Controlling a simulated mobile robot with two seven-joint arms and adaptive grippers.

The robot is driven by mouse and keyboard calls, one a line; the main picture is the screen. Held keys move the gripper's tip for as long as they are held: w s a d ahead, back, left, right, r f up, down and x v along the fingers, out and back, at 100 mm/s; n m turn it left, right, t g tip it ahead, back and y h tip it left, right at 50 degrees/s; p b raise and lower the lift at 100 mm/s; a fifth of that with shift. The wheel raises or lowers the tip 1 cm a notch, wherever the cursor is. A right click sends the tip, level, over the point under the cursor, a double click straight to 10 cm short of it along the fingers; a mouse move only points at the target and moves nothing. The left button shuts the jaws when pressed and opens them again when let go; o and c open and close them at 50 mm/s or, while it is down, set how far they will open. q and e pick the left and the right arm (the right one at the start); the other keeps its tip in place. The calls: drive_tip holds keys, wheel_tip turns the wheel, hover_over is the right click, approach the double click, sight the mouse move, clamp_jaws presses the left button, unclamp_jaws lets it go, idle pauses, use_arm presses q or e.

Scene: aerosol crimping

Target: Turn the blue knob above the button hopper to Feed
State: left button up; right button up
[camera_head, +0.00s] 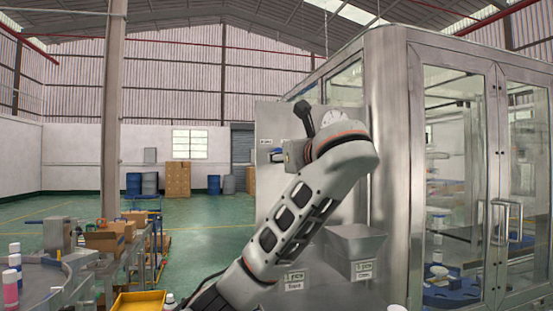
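A small blue knob (277,155) shows on the upright grey panel, just left of my arm's end. Its pointer direction is too small to read. My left arm rises from the bottom of the view and bends at the panel. The end of it, with my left gripper (293,152), is right beside the knob. Its fingers are mostly hidden, so I cannot tell whether they touch the knob. A grey metal hopper (356,243) stands to the right of my forearm. Anything directly behind the forearm is hidden. My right gripper is out of view.
A glass-doored machine (455,170) fills the right. A yellow tray (138,302) and a bench with bottles (35,282) are at lower left. Green floor lies open behind.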

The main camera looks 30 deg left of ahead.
use_arm(q)
drive_tip(key=p+x, duration=0.2)
drive_tip(key=x, duration=0.5)
drive_tip(key=shift+w, duration=0.35)
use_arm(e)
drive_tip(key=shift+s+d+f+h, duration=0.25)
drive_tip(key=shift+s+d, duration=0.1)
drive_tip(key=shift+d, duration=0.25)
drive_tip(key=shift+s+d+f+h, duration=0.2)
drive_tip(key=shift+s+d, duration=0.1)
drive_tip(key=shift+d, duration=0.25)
use_arm(q)
drive_tip(key=shift+r, duration=0.1)
drive_tip(key=shift+c, duration=0.2)
drive_tip(key=c, duration=1)
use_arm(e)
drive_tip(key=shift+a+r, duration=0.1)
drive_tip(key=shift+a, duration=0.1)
